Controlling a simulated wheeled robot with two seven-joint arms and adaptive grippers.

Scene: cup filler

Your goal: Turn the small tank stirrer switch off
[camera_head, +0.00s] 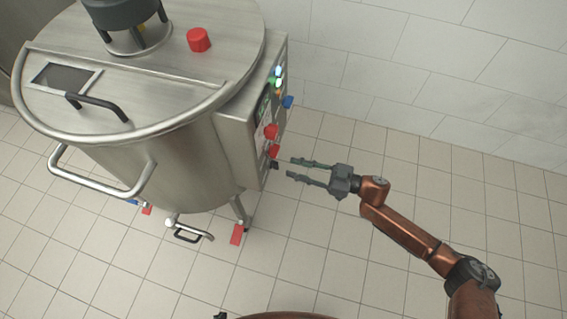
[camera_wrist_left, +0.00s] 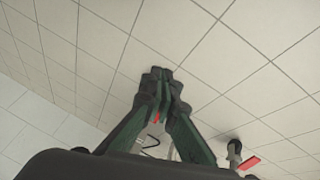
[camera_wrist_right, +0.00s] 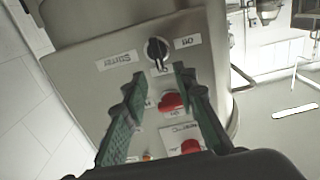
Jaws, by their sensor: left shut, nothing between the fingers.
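The small tank (camera_head: 150,80) is a steel vessel with a control box (camera_head: 240,125) on its right side. In the right wrist view a black rotary switch (camera_wrist_right: 156,50) sits on the box's grey face, between a "Stirrer" label (camera_wrist_right: 117,60) and an "Off" label (camera_wrist_right: 187,42). Its bar is near upright in the picture, lower end by a small label I cannot read clearly. My right gripper (camera_head: 290,167) is open and empty beside the box, its fingers (camera_wrist_right: 153,80) pointing toward the switch, apart from it. My left gripper (camera_wrist_left: 161,75) is shut and empty over the floor.
Red buttons (camera_wrist_right: 172,102) sit close to the switch, between my right fingers in the picture. Lights and a blue knob (camera_head: 287,101) are farther up the box. The tank has a side handle (camera_head: 100,190). Tiled floor (camera_head: 330,250) is clear to the right.

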